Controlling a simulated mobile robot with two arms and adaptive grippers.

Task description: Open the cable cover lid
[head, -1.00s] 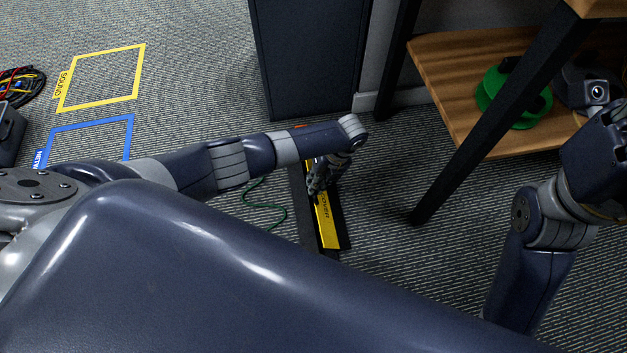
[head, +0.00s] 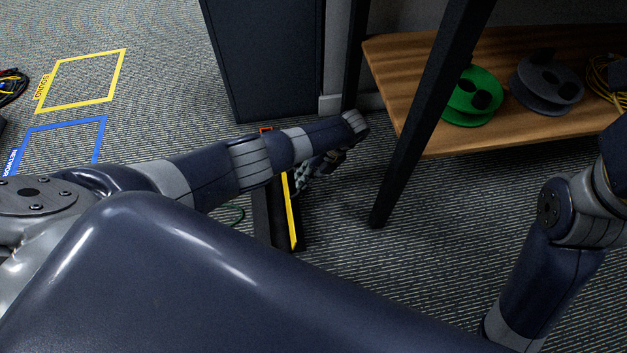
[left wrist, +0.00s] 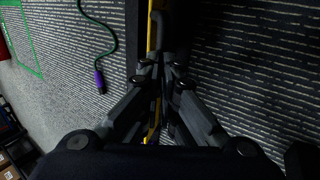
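The cable cover lies on the carpet in the head view, with a long dark base (head: 264,215) and a yellow-and-black lid (head: 291,222). The lid is tilted up on its long side, so its yellow face shows as a narrow strip. My left gripper (head: 312,172) is at the lid's upper part, partly hidden under my forearm. In the left wrist view, the left gripper (left wrist: 161,72) has its fingers close together around the edge of the lid (left wrist: 154,32). The exact contact is dark. My right arm shows at the right, but its gripper is out of view.
A green cable (left wrist: 110,25) with a purple plug lies beside the cover. A table with a dark leg (head: 425,120) and a wooden shelf (head: 400,85) stands to the right, holding spools. A dark cabinet (head: 268,60) stands behind. Floor squares are taped at left.

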